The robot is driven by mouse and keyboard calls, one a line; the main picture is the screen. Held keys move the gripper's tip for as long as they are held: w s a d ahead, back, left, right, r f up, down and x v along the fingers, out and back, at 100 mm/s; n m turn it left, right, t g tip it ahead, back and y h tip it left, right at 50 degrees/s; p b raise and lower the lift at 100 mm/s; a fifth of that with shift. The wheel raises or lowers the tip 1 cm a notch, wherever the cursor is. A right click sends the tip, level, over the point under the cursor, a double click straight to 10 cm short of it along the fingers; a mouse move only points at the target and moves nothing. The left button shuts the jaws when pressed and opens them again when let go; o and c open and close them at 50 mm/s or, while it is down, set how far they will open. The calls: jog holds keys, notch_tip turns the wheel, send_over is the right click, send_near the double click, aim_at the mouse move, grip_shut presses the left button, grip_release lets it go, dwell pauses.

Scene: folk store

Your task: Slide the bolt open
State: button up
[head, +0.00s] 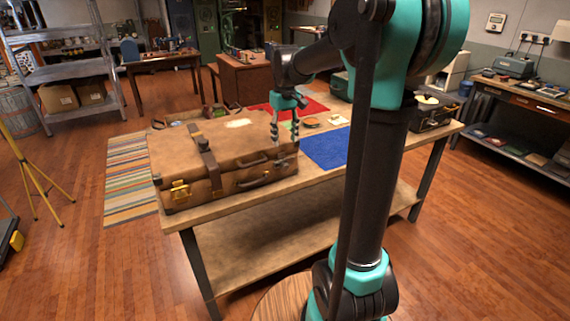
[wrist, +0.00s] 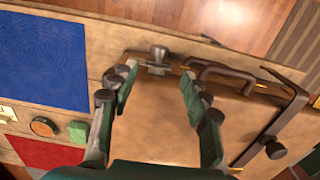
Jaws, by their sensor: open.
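A large brown leather suitcase (head: 225,145) lies closed on the wooden table. The wrist view shows its lid (wrist: 150,125) close up. A small grey metal fitting, which looks like the bolt (wrist: 157,58), sits at the lid's edge beside a dark handle (wrist: 220,75). My gripper (head: 286,140) points down over the suitcase's right end. In the wrist view, my gripper (wrist: 158,76) is open and empty, with its fingers spread to either side of the bolt's line. I see no contact with the bolt. In the head view, the bolt is too small to make out clearly.
A brass latch (head: 180,190) and a dark strap (head: 208,158) are on the suitcase's left part. A blue cloth (head: 328,147) lies right of the suitcase, with a red cloth (head: 300,105) behind. A dark case (head: 432,115) stands at the table's right end.

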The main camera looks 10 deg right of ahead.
aim_at(285, 163)
notch_tip(285, 163, down, 11)
jog(key=shift+r, duration=0.1)
dwell(0.3)
grip_shut()
dwell(0.4)
